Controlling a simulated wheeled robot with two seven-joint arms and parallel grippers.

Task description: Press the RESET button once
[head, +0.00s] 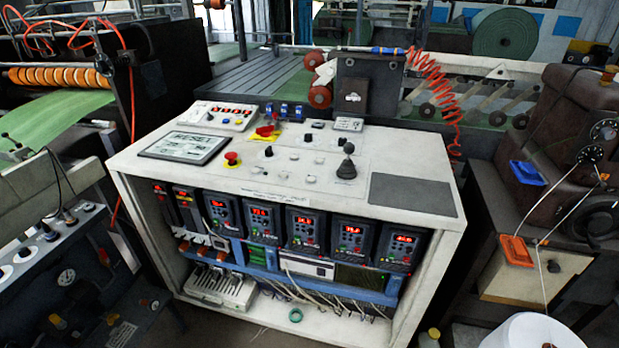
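A white control console (130,160) stands in the middle of the head view. On its top left lies a dark-framed flat panel (187,147), whose heading appears to read RESET; its smaller text is too small to read. A red mushroom-head button (231,158) sits just right of this panel. Several small black and pale buttons are spread over the console top, with labels too small to read. Neither of my grippers is in view.
A black joystick knob (347,166) stands up from the console top, left of a dark grey pad (411,194). A small white box (217,115) with red buttons sits at the back left. A red coiled hose (437,85) hangs behind the right side.

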